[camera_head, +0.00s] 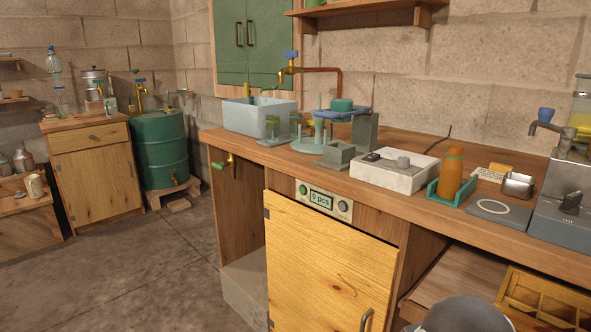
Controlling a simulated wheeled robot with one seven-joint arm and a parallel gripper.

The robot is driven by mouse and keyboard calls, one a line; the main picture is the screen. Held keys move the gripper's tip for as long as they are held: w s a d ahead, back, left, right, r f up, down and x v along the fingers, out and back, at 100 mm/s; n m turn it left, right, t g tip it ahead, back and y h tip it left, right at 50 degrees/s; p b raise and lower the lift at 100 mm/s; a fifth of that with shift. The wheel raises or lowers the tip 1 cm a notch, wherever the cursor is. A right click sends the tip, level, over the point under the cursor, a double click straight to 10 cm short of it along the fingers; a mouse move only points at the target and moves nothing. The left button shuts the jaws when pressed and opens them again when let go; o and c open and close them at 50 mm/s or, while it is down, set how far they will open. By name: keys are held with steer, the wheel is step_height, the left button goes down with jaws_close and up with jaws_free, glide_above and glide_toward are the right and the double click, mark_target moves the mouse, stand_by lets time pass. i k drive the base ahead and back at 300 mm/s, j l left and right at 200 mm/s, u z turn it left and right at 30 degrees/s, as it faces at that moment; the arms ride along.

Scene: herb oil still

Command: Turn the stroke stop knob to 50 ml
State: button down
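A dark knob (570,202) with a pointer-like grip sits on the front of a grey dispensing machine (562,226) at the right end of the workbench. It may be the stroke stop knob; no label or scale around it is readable, so I cannot tell its setting. The right picture edge cuts the machine off. My gripper is not in view; only a rounded grey part, probably of my arm, shows at the bottom.
The wooden workbench (400,195) holds an orange bottle (451,172) in a green holder, a grey pad with a ring (499,210) and a white block (394,172). A yellow cabinet door (330,265) stands below. The floor (140,270) at left is clear.

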mark_target(570, 206)
steer(key=l+z, duration=0.1)
steer(key=z, duration=0.25)
steer(key=l+z, duration=0.1)
steer(key=z, duration=0.25)
steer(key=l+z, duration=0.1)
steer(key=z, duration=0.2)
steer(key=i+l, duration=0.1)
steer(key=l, duration=0.25)
steer(key=k+j+u, duration=0.1)
steer(key=j, duration=0.15)
